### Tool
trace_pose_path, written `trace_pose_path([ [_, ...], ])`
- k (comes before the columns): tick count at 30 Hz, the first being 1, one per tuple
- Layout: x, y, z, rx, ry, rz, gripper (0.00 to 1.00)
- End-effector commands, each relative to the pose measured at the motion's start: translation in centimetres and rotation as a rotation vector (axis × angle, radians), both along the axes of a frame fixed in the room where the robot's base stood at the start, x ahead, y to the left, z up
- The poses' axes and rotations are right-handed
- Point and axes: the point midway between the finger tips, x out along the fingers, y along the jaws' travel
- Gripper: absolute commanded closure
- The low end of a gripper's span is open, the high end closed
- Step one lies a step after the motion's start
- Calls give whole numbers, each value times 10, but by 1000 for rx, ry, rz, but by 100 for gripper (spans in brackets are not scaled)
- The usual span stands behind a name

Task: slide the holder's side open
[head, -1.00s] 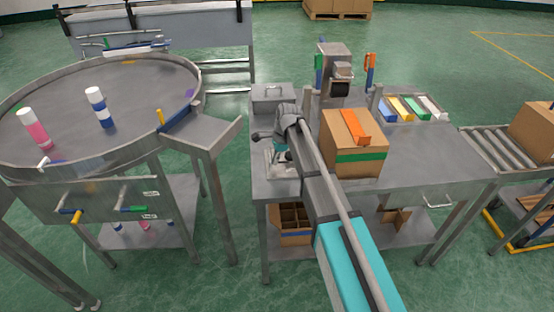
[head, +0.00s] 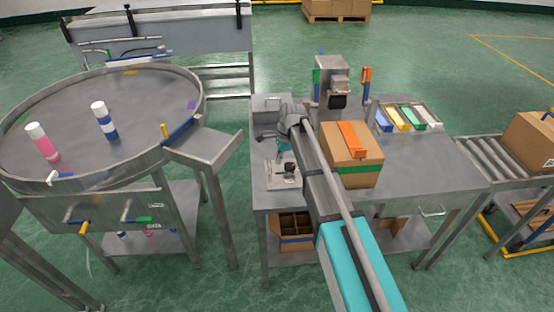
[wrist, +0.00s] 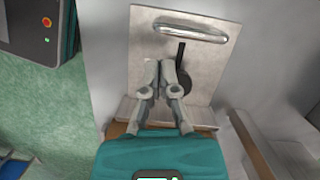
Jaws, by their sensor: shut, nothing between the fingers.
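The holder (head: 273,177) is a small light metal plate fixture near the left front of the steel table, with a dark part (head: 291,168) on its right. In the wrist view I see a flat metal plate (wrist: 150,40) with a rounded bar (wrist: 190,30) across its upper part. A black piece (wrist: 184,80) lies just right of my fingers. My gripper (wrist: 161,66) is shut and empty, its fingertips over the plate; contact cannot be told. In the head view only its teal part (head: 283,146) shows behind the holder; my arm hides the rest.
A cardboard box (head: 350,170) with an orange item on top stands right of my arm. A grey box (head: 270,105) and a crimping machine (head: 331,80) stand behind. A round turntable (head: 75,95) with spray cans is at left. Colored bins (head: 410,117) sit at right.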

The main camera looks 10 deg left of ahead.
Motion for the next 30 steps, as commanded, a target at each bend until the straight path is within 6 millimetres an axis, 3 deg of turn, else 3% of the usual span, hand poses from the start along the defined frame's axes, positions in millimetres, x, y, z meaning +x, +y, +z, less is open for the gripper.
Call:
trace_pose_path([
  [1,0,-1,9,0,0,-1,100],
  [12,3,-8,35,-1,0,-1,100],
  [30,4,-11,41,-1,0,-2,100],
])
